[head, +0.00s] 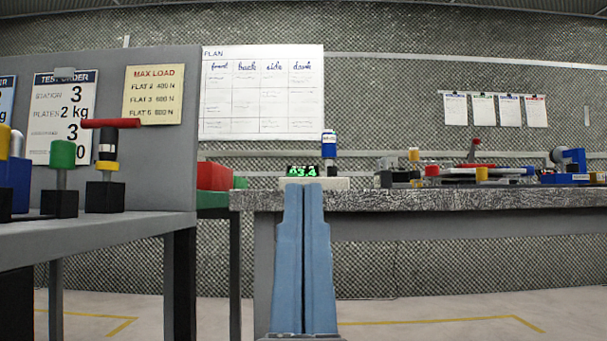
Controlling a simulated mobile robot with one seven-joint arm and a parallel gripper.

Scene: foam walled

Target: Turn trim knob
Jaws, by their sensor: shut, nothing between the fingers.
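My gripper (305,190) shows at the bottom centre as two long blue fingers, shut against each other and empty. Their tips point toward a low white unit (338,183) with green lit digits (302,171) on the grey bench. The tips overlap the unit's front in the picture; I cannot tell whether they touch it. A blue and white cylinder (329,143) stands on a dark post at the unit's right. No part is readably marked as the trim knob, and the fingers hide some of the unit's front.
The speckled bench (430,200) runs right, with a clamp-like fixture (475,170) and a blue device (572,162). A grey table (90,232) at left holds a green-topped post (62,155) and a red-handled tool (106,150). A red box (213,176) sits between. Floor at lower right is clear.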

